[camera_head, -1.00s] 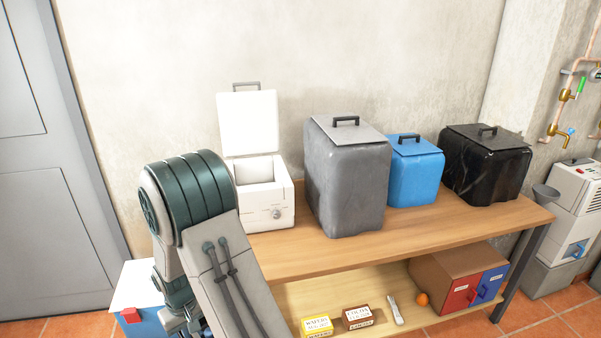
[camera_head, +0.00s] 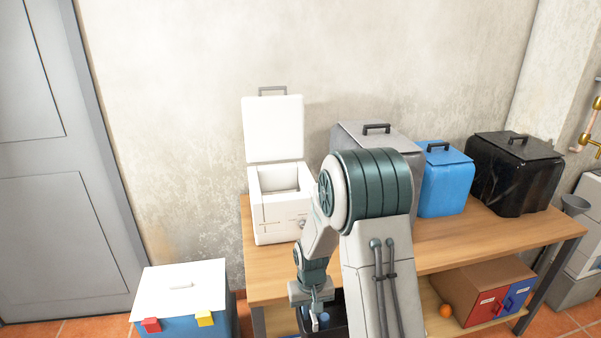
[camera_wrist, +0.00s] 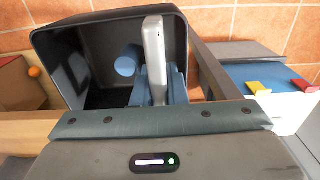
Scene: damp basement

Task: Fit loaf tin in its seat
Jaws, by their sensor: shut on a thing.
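The loaf tin looks like a dark, deep, open box; it fills the upper middle of the wrist view (camera_wrist: 92,38) and shows partly under my wrist in the head view (camera_head: 336,312). My gripper (camera_wrist: 158,84) has its blue fingers closed on a pale bar across the tin's mouth, apparently its handle. In the head view my gripper (camera_head: 319,310) is low, at the table's front edge. A white machine (camera_head: 275,222) with a raised lid stands on the table's left end. Its top opening looks like the seat. The tin is below and right of it; its underside is hidden.
A grey bin (camera_head: 350,137), blue bin (camera_head: 447,185) and black bin (camera_head: 515,175) stand on the wooden table (camera_head: 480,232). A cooler (camera_head: 180,285) is on the floor at left. A cabinet (camera_head: 470,283) and orange ball (camera_head: 446,310) are on the lower shelf.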

